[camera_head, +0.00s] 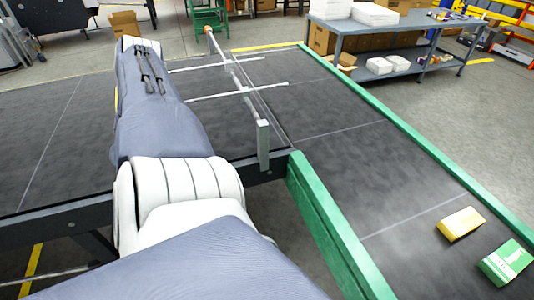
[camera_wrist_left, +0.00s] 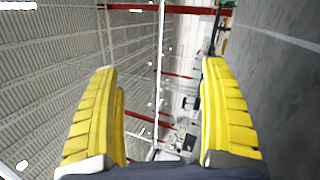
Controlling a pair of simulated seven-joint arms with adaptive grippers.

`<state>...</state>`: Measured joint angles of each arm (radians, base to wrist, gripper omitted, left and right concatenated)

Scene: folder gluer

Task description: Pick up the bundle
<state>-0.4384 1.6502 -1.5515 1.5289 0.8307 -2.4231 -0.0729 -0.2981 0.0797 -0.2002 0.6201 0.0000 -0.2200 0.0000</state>
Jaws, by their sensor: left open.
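Two small bundles lie on the dark belt at the lower right of the head view: a yellow one (camera_head: 461,223) and a green-and-white one (camera_head: 507,262) closer to me. I cannot tell which is the task's bundle. My left arm reaches forward over the dark table on the left, far from both. It hides most of my left gripper in the head view. In the left wrist view, my left gripper (camera_wrist_left: 160,68) has its two yellow ribbed fingers wide apart with nothing between them. No bundle shows there. My right gripper is not in view.
A green rail (camera_head: 400,140) edges the belt's far side, and another green rail (camera_head: 325,225) borders its near side. A metal rod with cross bars (camera_head: 235,80) stands over the table right of my arm. A grey workbench (camera_head: 390,40) with boxes stands behind. The belt's middle is clear.

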